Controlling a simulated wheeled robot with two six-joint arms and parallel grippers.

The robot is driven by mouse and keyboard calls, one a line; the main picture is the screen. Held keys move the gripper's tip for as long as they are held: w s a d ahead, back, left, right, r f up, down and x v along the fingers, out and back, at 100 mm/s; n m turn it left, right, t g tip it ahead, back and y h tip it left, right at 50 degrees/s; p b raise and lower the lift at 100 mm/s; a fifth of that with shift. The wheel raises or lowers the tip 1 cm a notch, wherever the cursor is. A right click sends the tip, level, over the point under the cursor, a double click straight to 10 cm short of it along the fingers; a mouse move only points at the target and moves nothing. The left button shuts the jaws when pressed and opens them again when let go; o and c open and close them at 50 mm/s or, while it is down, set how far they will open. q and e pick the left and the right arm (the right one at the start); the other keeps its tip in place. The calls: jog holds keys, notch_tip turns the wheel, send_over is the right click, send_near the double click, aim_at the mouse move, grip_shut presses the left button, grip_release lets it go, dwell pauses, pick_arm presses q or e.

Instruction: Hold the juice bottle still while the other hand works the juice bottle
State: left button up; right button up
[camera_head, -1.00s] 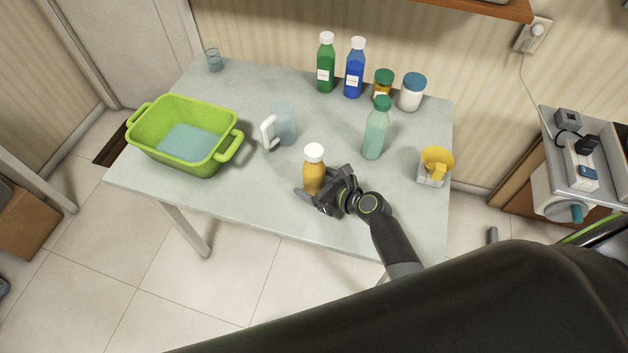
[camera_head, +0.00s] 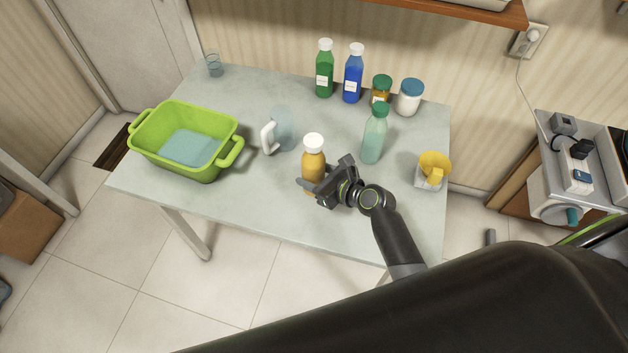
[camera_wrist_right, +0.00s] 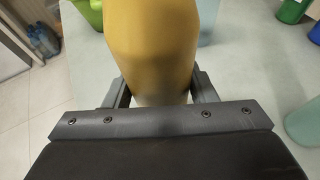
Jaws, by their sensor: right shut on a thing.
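The juice bottle (camera_head: 313,170) is orange-yellow with a white cap and stands upright near the front middle of the table. My right gripper (camera_head: 314,187) comes from the right and is shut on the lower part of the bottle. In the right wrist view the orange bottle (camera_wrist_right: 152,45) fills the space between the two fingers of the gripper (camera_wrist_right: 160,88); its cap is out of that view. My left gripper is not in view.
A green basin (camera_head: 219,166) stands at the left of the table (camera_head: 240,198). A clear pitcher with a white handle (camera_head: 268,139) is left of the bottle. A teal bottle (camera_head: 374,140) and yellow funnel (camera_head: 434,165) are to the right. Several bottles and jars line the back.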

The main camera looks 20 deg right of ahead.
aim_at(322, 168)
notch_tip(322, 168, up, 4)
jog(key=shift+r, duration=0.2)
jog(key=o, duration=0.5)
jog(key=c, duration=0.7)
jog(key=shift+c, duration=0.2)
jog(key=s+d+r+n+g+y+b, duration=0.1)
jog(key=s+d+r+n+b, duration=0.15)
jog(key=d+r, duration=0.4)
jog(key=s+a+r+n+g+y+b, duration=0.1)
jog(key=s+a+r+n+g+y, duration=0.1)
jog(key=s+r, duration=0.5)
jog(key=shift+s+r+g+y+b, duration=0.3)
jog(key=shift+s+g+y+b, duration=0.1)
jog(key=shift+s+g+y, duration=0.25)
